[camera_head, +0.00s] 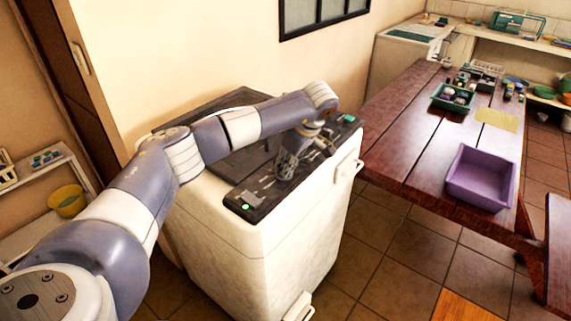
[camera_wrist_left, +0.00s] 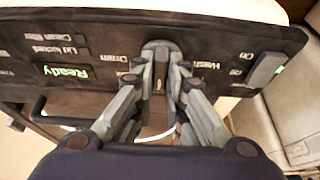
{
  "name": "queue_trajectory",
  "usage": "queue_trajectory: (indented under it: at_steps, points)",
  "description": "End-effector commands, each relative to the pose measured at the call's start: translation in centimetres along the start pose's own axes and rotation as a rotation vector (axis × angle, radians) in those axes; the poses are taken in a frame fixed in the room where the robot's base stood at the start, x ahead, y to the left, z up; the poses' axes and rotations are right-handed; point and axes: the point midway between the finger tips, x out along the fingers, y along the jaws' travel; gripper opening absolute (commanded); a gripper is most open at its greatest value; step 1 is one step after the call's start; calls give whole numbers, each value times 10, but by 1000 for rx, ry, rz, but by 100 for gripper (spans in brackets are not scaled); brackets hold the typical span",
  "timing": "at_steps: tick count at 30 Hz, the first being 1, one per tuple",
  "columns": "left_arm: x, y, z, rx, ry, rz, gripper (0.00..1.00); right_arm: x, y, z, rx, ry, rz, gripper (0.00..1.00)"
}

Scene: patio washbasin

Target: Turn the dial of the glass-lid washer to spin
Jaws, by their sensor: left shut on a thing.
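The glass-lid washer (camera_head: 285,245) is a white machine with a dark top, standing against the wall in the head view. Its black control panel (camera_head: 252,195) runs along the front edge and also fills the top of the left wrist view (camera_wrist_left: 25,50). My left gripper (camera_head: 285,172) reaches down onto the panel. In the left wrist view its fingers (camera_wrist_left: 161,82) are closed around the grey dial (camera_wrist_left: 161,47), between the words Drain and Wash. The green word Ready is lit. The word Spin is not readable; the fingers cover part of the panel. My right gripper is not in view.
A grey rocker switch (camera_wrist_left: 265,70) marked On and Off is at the panel's right end. A wooden table (camera_head: 415,125) with a purple bin (camera_head: 481,178) and a green tray (camera_head: 453,98) stands right of the washer. Tiled floor is open in front.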

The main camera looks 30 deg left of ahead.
Motion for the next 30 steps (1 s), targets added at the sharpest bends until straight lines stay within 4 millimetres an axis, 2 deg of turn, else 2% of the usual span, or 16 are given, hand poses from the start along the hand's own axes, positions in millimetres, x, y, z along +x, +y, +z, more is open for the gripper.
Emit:
queue_trajectory:
  at_steps: [7,8,10,19,23,26,30]
  points:
    - [1,-1,2,4,-4,-3,0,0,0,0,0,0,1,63]
    - [1,-1,2,4,-4,-3,17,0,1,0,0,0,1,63]
    - [1,-1,2,4,-4,-3,32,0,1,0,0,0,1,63]
    - [0,0,1,2,-2,-1,32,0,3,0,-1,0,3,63]
    - [-6,0,1,2,-2,1,32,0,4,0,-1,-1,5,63]
    - [-20,1,0,1,-1,4,32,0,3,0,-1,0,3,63]
    - [-50,1,0,2,-1,4,32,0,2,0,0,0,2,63]
